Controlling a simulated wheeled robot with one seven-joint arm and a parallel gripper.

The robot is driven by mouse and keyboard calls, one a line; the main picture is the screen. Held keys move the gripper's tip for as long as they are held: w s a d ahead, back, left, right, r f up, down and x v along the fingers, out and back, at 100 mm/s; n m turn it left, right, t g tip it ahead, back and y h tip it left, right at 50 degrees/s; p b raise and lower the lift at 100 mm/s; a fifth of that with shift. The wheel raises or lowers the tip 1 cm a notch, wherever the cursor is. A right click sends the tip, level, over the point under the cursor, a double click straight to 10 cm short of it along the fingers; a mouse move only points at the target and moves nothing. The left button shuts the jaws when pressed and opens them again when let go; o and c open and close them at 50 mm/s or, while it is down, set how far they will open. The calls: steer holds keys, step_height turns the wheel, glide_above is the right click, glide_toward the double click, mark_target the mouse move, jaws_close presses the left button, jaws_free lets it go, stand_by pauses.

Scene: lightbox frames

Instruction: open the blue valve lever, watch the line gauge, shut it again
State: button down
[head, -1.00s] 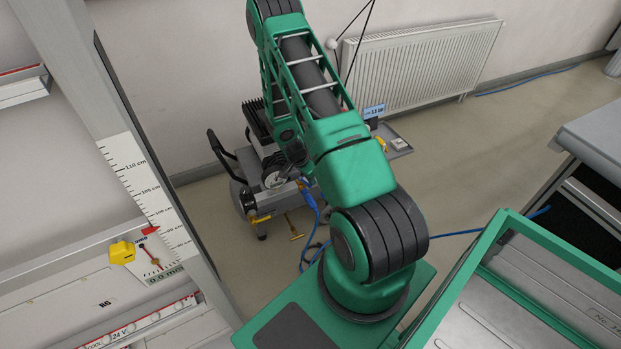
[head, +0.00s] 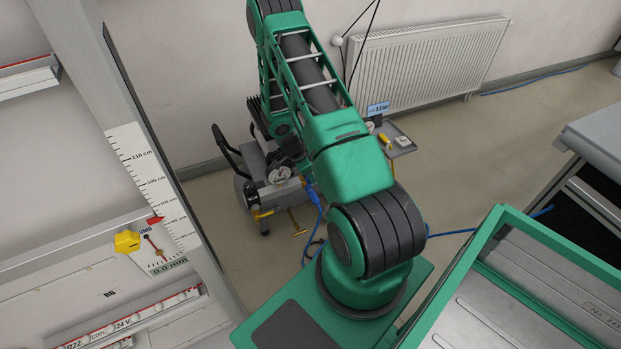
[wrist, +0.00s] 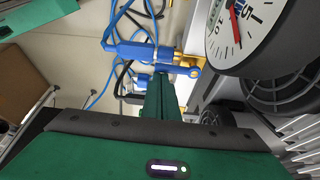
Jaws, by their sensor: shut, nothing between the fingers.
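My gripper (wrist: 160,84) shows in the wrist view as dark green fingers, shut and empty. Its tips are close to a short blue lever (wrist: 178,70) by a brass fitting; I cannot tell whether they touch. A blue hose coupling (wrist: 130,48) runs beside it. A round dial gauge (wrist: 243,28) with a red needle fills the upper right. In the head view the dial gauge (head: 279,174) sits on the grey compressor, and a small blue digital display (head: 378,108) stands behind my arm; its digits are too small to read surely. My arm hides my gripper and the lever there.
A yellow-handled valve (head: 297,221) sticks out low on the compressor. A white radiator (head: 425,65) lines the back wall. A panel with a height scale (head: 150,182) and yellow knob (head: 127,241) stands at left.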

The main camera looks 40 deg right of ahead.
steer(key=s+d+r, duration=0.1)
steer(key=d, duration=0.3)
steer(key=v, duration=1)
steer(key=shift+a, duration=0.25)
steer(key=shift+s, duration=0.1)
